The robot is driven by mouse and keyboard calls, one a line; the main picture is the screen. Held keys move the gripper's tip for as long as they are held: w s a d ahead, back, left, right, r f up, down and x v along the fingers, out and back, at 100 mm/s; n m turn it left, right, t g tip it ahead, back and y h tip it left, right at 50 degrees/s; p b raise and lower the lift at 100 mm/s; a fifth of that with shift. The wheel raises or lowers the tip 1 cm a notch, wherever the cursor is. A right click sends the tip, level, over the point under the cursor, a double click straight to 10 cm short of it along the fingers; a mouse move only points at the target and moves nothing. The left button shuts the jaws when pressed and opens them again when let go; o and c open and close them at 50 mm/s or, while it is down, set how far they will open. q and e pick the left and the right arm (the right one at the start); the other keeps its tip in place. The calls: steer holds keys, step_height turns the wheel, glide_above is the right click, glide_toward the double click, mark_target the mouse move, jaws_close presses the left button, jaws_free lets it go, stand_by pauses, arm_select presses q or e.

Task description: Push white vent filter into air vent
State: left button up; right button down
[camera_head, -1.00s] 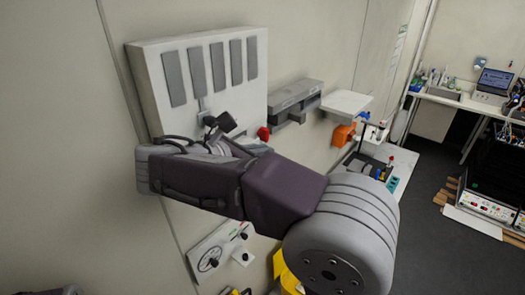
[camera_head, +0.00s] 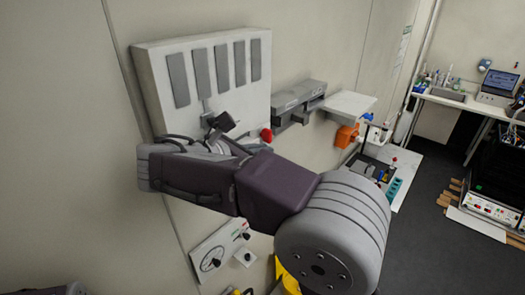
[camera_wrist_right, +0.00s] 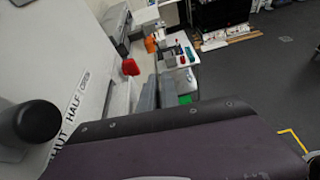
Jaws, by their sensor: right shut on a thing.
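A white panel (camera_head: 148,75) with several grey vertical slats is on the wall at upper left in the head view. A lever with a black knob (camera_head: 223,121) stands out below its slats. A black knob (camera_wrist_right: 37,121) shows large at left in the right wrist view, beside "HALF" lettering. My right gripper (camera_head: 238,148) is just below the lever, close to the wall, partly hidden by my arm. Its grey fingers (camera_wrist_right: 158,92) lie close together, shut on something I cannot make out. I cannot tell the white vent filter apart from the other white parts.
A red knob (camera_head: 266,135) is right of the gripper, and also in the wrist view (camera_wrist_right: 130,67). A grey wall rail (camera_head: 299,94), a white shelf (camera_head: 348,104) and an orange holder (camera_head: 346,135) follow along the wall. A dial plate (camera_head: 213,257) is below my arm.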

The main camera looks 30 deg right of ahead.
steer(key=shift+w+a, duration=0.3)
steer(key=shift+w, duration=0.4)
steer(key=shift+w+a, duration=0.25)
steer(key=shift+w, duration=0.4)
stand_by(1.5)
steer(key=c, duration=1.5)
jaws_free()
steer(key=shift+a, duration=0.2)
steer(key=b+v, duration=0.2)
steer(key=v, duration=0.7)
steer(key=shift+r, duration=0.1)
steer(key=shift+d, duration=0.25)
